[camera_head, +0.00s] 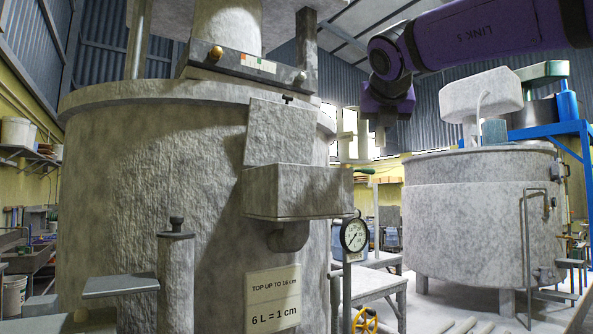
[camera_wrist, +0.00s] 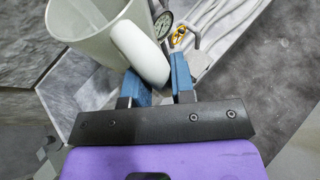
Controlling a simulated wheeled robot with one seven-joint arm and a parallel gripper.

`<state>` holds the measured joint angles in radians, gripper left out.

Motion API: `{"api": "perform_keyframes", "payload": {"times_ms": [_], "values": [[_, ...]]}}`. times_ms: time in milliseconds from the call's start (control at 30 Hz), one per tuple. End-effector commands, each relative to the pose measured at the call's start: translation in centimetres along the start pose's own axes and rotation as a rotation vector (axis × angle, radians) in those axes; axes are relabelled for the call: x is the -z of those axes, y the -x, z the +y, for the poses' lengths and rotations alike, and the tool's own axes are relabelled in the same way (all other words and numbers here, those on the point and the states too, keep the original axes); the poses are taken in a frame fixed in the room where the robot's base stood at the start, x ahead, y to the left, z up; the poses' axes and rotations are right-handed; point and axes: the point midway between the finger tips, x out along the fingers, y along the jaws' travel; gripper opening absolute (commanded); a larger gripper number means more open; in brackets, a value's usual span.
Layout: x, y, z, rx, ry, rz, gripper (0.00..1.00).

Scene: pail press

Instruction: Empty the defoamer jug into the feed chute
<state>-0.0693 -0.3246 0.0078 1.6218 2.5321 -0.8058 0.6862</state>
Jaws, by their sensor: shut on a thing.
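The defoamer jug (camera_wrist: 88,42) is a pale, translucent, tapered vessel at the upper left of the wrist view. My gripper (camera_wrist: 158,82) has its blue fingers on either side of the jug's rounded white handle and is shut on it. In the head view my gripper (camera_head: 380,132) hangs at upper right, higher than the feed chute and to its right. The jug cannot be made out clearly there against the bright windows. The feed chute (camera_head: 295,205) is a grey box on the big tank's front, with a raised plate (camera_head: 280,132) behind it. Its inside and the jug's contents are hidden.
The big tank (camera_head: 150,170) fills the left. A round gauge (camera_head: 354,236) stands close right of the chute, with a yellow handwheel (camera_head: 364,320) below. A sign (camera_head: 273,298) reads "TOP UP TO 16 cm, 6 L = 1 cm". A second tank (camera_head: 480,215) stands at right.

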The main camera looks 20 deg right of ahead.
Motion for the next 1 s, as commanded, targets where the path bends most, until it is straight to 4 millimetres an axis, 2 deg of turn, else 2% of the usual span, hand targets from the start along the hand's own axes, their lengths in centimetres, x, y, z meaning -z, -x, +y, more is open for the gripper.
{"api": "perform_keyframes", "payload": {"times_ms": [467,1000], "values": [[-0.1,0.0,0.1,0.003,0.006,-0.001,0.00],[-4.5,1.8,0.3,0.004,0.007,-0.001,0.00]]}}
